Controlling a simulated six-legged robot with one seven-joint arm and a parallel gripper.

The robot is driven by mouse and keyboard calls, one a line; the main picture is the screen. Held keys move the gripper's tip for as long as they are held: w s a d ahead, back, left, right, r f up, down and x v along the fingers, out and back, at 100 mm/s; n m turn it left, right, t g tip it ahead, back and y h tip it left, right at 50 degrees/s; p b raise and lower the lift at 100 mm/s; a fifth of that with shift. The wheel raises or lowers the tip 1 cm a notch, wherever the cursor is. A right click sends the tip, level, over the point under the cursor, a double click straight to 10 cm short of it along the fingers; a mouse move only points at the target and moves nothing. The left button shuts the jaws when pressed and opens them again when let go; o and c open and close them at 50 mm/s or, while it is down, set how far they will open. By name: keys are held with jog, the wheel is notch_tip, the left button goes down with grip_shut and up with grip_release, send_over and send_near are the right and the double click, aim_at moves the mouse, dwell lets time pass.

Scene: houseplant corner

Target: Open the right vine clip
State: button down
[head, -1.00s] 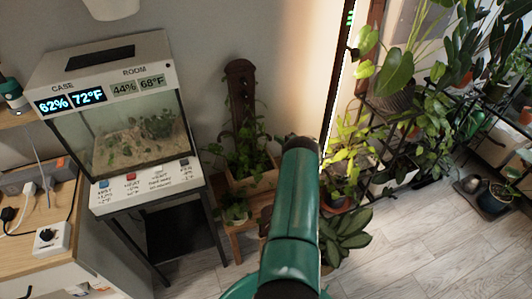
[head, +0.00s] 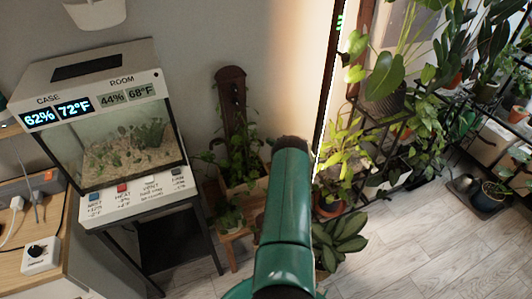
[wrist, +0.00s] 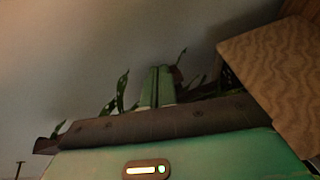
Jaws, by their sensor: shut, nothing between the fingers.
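A dark brown upright board (head: 231,92) stands against the wall behind a leafy vine (head: 243,150) in a wooden planter (head: 248,192). Small dark marks show on the board, but I cannot make out the right vine clip in either view. My gripper (wrist: 156,87) shows in the wrist view with its two green fingers together and nothing between them. Dark speckled leaves (wrist: 121,90) lie behind and beside the fingers. In the head view my green arm covers the gripper and part of the planter's right side.
A glass plant case (head: 130,150) on a dark stand is at left, beside a wooden desk (head: 62,262) with plugs. A potted plant (head: 345,232) and a crowded plant rack (head: 400,150) stand at right. Floor (head: 420,255) is clear at lower right. A wood-grained panel (wrist: 275,65) fills the wrist view's right side.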

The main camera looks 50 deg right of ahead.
jog(key=s+a+r, duration=0.8)
jog(key=a+r, duration=0.3)
jog(key=r, duration=0.1)
jog(key=shift+s, duration=0.25)
jog(key=shift+a, duration=0.1)
